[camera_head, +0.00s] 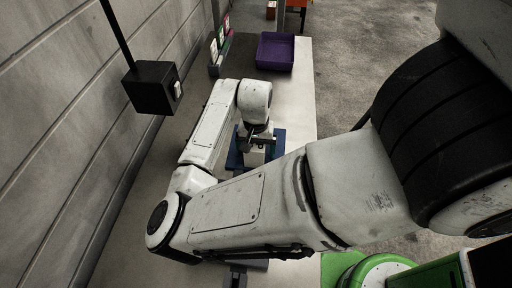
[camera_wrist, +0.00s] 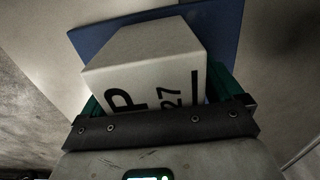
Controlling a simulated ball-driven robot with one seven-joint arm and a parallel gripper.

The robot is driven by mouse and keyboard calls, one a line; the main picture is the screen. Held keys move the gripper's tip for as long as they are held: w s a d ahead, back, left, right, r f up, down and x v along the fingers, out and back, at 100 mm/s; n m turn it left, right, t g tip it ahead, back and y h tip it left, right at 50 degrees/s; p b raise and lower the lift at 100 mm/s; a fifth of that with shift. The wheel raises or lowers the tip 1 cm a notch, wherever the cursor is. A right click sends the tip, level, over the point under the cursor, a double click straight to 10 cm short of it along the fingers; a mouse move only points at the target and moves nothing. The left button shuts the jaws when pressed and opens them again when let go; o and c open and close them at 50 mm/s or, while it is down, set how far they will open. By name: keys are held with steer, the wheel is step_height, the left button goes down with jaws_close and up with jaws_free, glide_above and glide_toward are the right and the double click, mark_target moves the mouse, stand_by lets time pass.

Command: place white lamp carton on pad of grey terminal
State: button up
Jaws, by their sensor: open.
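The white lamp carton (camera_wrist: 145,65), marked with a large P and 27, lies over a blue flat surface (camera_wrist: 222,22) in the wrist view. My gripper (camera_wrist: 162,95) is open around it, with a green finger on each side; whether the fingers touch it I cannot tell. In the head view my gripper (camera_head: 257,138) is low over the blue surface (camera_head: 234,160), and my arm hides much of that area. A small pale part of the carton (camera_head: 255,157) seems to show below the gripper. I cannot make out for certain which thing is the grey terminal.
A purple bin (camera_head: 275,52) stands at the far end of the pale bench (camera_head: 303,90). A black box (camera_head: 152,87) hangs by the wall at left. Small coloured cards (camera_head: 220,42) stand at the back. A green object (camera_head: 375,270) is at lower right. Bare bench lies before the bin.

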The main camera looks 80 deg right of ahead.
step_height(320, 180, up, 12)
steer(key=shift+r+b, duration=0.2)
steer(key=shift+b, duration=0.6)
